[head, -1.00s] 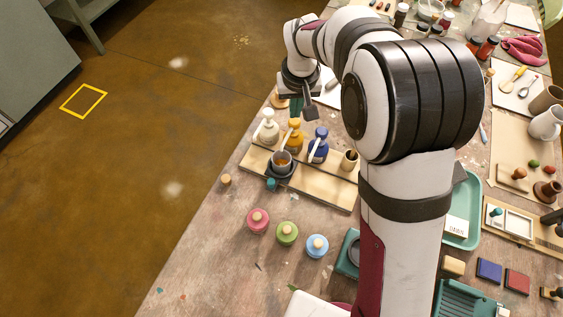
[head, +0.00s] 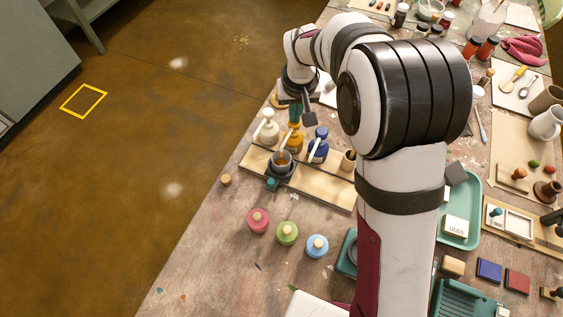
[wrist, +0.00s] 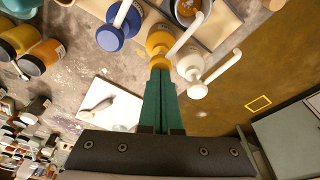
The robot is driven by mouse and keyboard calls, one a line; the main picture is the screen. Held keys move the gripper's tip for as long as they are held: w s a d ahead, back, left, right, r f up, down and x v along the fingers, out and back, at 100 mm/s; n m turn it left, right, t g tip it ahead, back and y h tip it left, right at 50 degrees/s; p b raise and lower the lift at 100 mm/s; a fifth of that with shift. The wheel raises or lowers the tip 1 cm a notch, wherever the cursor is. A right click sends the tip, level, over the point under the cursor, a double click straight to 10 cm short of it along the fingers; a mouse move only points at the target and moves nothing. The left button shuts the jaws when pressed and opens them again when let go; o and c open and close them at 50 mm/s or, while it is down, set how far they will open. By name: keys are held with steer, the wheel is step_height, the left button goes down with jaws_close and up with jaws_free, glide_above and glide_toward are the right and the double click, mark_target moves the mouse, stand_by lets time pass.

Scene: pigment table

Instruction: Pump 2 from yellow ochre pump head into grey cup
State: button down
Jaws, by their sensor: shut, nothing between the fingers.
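The yellow ochre pump bottle (head: 296,144) stands on a wooden board between a white pump bottle and a blue one. My gripper (head: 294,121) is shut and empty, its green fingers pointing down onto the ochre pump head. In the wrist view the fingertips (wrist: 159,68) meet the ochre pump head (wrist: 158,42); how far the head is pressed is hard to tell. The grey cup (head: 282,158) stands just in front of the ochre bottle, under its spout, with brownish-orange contents. The cup's rim and contents also show at the top of the wrist view (wrist: 187,12).
The white pump bottle (head: 267,132) and the blue pump bottle (head: 318,149) stand close on either side. A small wooden cup (head: 348,160) is at the board's right. Pink (head: 258,220), green (head: 287,233) and light blue (head: 317,245) jars stand in front.

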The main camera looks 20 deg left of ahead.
steer(key=shift+f, duration=0.55)
steer(key=shift+r, duration=1.4)
step_height(320, 180, up, 6)
